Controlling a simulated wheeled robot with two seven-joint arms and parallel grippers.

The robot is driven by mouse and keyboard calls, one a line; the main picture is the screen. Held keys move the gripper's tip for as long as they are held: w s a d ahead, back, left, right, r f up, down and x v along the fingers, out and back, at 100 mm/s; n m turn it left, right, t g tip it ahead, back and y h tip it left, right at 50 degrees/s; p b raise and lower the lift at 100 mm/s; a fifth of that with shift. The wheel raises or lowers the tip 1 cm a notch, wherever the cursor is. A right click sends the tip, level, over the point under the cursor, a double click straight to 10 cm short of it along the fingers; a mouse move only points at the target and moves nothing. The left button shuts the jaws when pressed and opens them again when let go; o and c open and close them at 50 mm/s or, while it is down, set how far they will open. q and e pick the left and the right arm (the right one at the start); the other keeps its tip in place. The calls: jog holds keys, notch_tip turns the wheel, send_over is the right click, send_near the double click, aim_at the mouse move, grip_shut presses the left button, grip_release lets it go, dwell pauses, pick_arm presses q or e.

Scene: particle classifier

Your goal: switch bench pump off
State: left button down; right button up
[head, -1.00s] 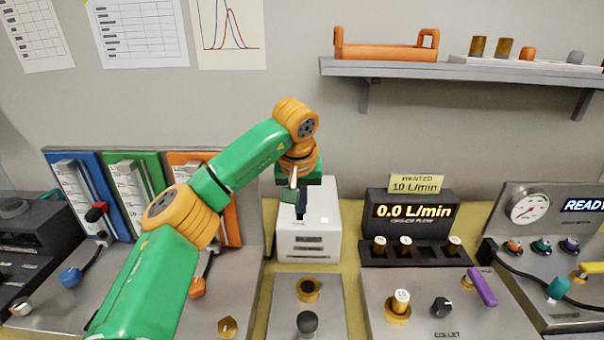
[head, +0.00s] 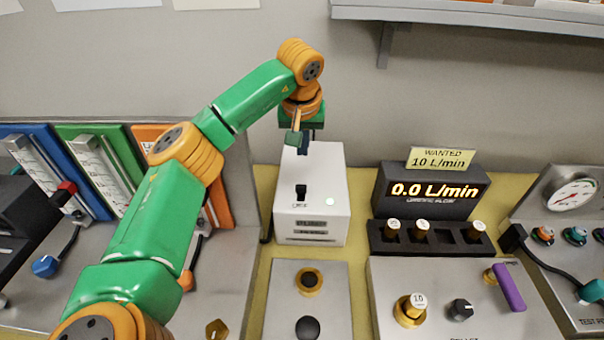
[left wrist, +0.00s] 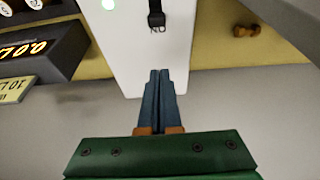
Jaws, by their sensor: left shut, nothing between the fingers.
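The bench pump (head: 325,178) is a white box in the middle of the head view. A black rocker switch (head: 301,191) and a pale green lit lamp (head: 330,202) are on its face. In the left wrist view the pump (left wrist: 128,40), the switch (left wrist: 156,16) and the lamp (left wrist: 108,4) show at the top. My left gripper (head: 303,150) is over the back part of the pump, behind the switch. In the left wrist view its blue fingers (left wrist: 160,75) are shut together with nothing between them, pointing toward the switch and apart from it. My right gripper is out of view.
A flow display (head: 428,192) reading 0.0 L/min stands to the pump's right, with a yellow 10 L/min note (head: 440,159) above it. Flowmeter columns (head: 100,175) stand at left. A grey panel with knobs (head: 295,320) lies in front. A shelf (head: 450,14) is overhead.

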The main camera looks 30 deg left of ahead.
aim_at(301, 189)
pick_arm(q)
jog(key=p+x, duration=0.1)
jog(key=x, duration=0.6)
jog(key=shift+f, duration=0.3)
jog(key=s, duration=0.1)
jog(key=s+d+p, duration=0.1)
jog(key=shift+s+d+r+p, duration=0.15)
jog(key=shift+s+d+p, duration=0.1)
jog(key=shift+p, duration=0.05)
jog(key=shift+s+d, duration=0.25)
jog(key=shift+s, duration=0.15)
